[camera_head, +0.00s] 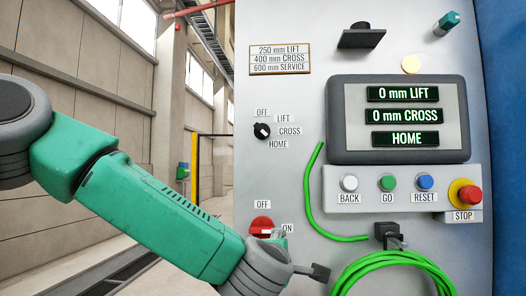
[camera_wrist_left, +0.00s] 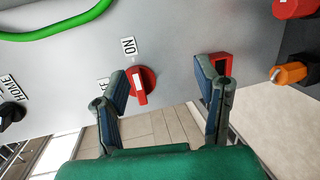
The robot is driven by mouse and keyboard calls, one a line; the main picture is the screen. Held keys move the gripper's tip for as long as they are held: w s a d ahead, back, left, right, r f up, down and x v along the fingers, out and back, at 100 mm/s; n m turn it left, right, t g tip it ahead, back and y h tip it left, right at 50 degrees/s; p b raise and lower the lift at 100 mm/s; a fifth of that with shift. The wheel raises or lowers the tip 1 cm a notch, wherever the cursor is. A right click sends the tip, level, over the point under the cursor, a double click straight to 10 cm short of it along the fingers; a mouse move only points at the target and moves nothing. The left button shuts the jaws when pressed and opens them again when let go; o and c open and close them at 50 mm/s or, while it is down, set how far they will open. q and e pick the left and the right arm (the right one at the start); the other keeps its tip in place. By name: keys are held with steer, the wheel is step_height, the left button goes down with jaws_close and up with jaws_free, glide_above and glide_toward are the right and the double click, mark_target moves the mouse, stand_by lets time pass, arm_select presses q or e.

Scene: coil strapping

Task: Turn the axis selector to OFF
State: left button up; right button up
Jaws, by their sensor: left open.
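The axis selector (camera_head: 262,131) is a black rotary knob on the grey panel in the head view, with OFF, LIFT, CROSS and HOME labels around it. Its white mark lies toward the right side, but I cannot tell the exact label. A black knob beside the HOME label shows at the left edge of the left wrist view (camera_wrist_left: 12,113). My left gripper (camera_wrist_left: 164,80) is open and empty, in front of the red rotary switch (camera_wrist_left: 142,85), with its fingers apart on either side. It is below the axis selector and does not touch it. My right gripper is not in view.
The red switch, with OFF and ON labels, also shows in the head view (camera_head: 262,225), partly behind my arm. A display (camera_head: 400,118) reads 0 mm LIFT, 0 mm CROSS, HOME. Below are several buttons, including a red STOP (camera_head: 469,196). A green cable (camera_head: 395,262) hangs at lower right.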

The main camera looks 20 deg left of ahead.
arm_select(q)
step_height(320, 180, up, 18)
steer(key=s+a+n+t+y, duration=0.1)
steer(key=s+a+n+y, duration=0.15)
steer(key=n, duration=0.35)
steer(key=n+p, duration=0.2)
steer(key=n, duration=0.2)
glide_toward(261, 131)
steer(key=shift+t, duration=0.4)
steer(key=p+x, duration=0.1)
steer(key=x, duration=0.4)
steer(key=p+x, duration=0.2)
steer(key=x, duration=0.4)
steer(key=shift+a+f, duration=0.15)
steer(key=shift+f, duration=0.1)
steer(key=c, duration=1.2)
